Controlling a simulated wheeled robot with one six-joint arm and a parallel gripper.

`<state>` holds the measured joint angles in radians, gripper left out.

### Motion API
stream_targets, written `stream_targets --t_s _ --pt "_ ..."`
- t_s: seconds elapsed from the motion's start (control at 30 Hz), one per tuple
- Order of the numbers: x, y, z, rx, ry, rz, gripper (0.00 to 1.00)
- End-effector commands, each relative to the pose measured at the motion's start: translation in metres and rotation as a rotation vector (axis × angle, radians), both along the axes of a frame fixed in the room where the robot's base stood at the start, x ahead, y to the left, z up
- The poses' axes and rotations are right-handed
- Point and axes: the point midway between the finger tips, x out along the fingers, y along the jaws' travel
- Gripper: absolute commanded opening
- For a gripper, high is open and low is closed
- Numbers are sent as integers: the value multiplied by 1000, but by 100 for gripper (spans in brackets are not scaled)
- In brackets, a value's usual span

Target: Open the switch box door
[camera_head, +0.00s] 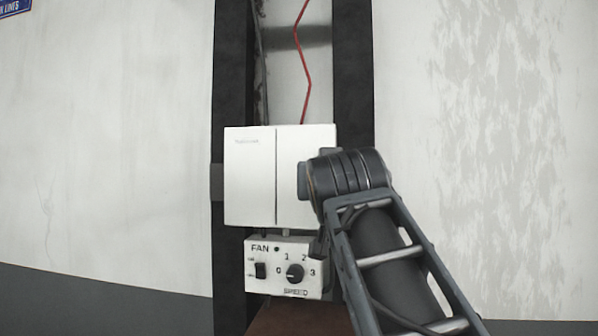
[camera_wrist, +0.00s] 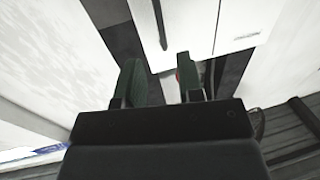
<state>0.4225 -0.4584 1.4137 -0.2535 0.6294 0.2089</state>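The white switch box (camera_head: 250,180) is mounted on the dark upright frame in the middle of the head view. A vertical seam divides its front, and the front looks flat and closed. My wrist covers its lower right part. In the wrist view, the white box front (camera_wrist: 195,25) is at the top, with a dark seam or slot. My gripper (camera_wrist: 161,75) has its two fingers apart with nothing seen between them. The fingertips point toward the box's edge; I cannot tell whether they touch it. In the head view the fingers are mostly hidden behind my wrist.
A fan control box (camera_head: 284,267) with a switch and a knob sits just below the switch box. A red wire (camera_head: 304,70) runs down the frame above it. Pale wall (camera_head: 480,130) stands on both sides. A blue sign (camera_head: 14,6) is at the upper left.

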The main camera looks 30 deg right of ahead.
Motion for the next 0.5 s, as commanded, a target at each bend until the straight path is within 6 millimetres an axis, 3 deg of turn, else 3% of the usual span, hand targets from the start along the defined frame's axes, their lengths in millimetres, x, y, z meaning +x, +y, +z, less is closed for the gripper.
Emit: stream_targets --t_s 0.3,0.5 --pt "52 -33 2 3 4 2 35" --pt "73 -46 2 2 3 2 35"
